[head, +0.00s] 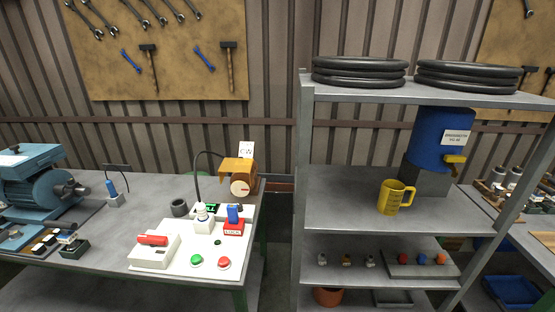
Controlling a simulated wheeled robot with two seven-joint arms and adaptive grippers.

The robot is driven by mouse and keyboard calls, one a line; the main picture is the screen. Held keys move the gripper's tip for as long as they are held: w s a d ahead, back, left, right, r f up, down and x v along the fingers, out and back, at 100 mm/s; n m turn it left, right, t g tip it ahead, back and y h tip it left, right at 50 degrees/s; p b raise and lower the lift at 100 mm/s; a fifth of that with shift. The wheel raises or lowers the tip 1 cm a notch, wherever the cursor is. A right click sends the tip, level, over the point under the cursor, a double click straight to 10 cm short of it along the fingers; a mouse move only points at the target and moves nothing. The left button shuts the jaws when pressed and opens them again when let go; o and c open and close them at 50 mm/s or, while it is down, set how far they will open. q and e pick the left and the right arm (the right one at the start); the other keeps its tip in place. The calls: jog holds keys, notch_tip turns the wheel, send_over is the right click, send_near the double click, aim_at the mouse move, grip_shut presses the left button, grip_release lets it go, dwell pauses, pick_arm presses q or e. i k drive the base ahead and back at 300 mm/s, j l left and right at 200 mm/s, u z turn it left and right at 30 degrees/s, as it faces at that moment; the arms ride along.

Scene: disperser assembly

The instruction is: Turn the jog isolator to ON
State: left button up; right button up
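A white box with a red handle (152,240) lies at the left front of a pale board on the left bench; it looks like an isolator switch, but I can read no ON or OFF mark on it. The red handle lies roughly level across its top. A green button (197,261) and a red button (224,263) are on the board to its right. An orange-brown device with a round white dial (241,187) stands behind the board; its dial marks are too small to read. Neither of my grippers is in view.
The grey bench (145,190) also holds a blue machine (45,185) at the left, a dark cup (180,207) and a red block with a blue top (234,224). A metal shelf (345,208) with a yellow mug (395,197) and a blue dispenser (432,140) stands right.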

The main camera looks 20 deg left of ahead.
aim_at(154, 241)
jog(key=u, duration=1.7)
jog(key=i+j+z, duration=0.4)
jog(key=j, duration=0.15)
jog(key=i+j+z, duration=0.2)
jog(key=j, duration=0.15)
jog(key=j+z, duration=0.2)
jog(key=i+j+z, duration=0.2)
jog(key=j, duration=0.3)
jog(key=j+z, duration=0.2)
jog(key=j, duration=0.15)
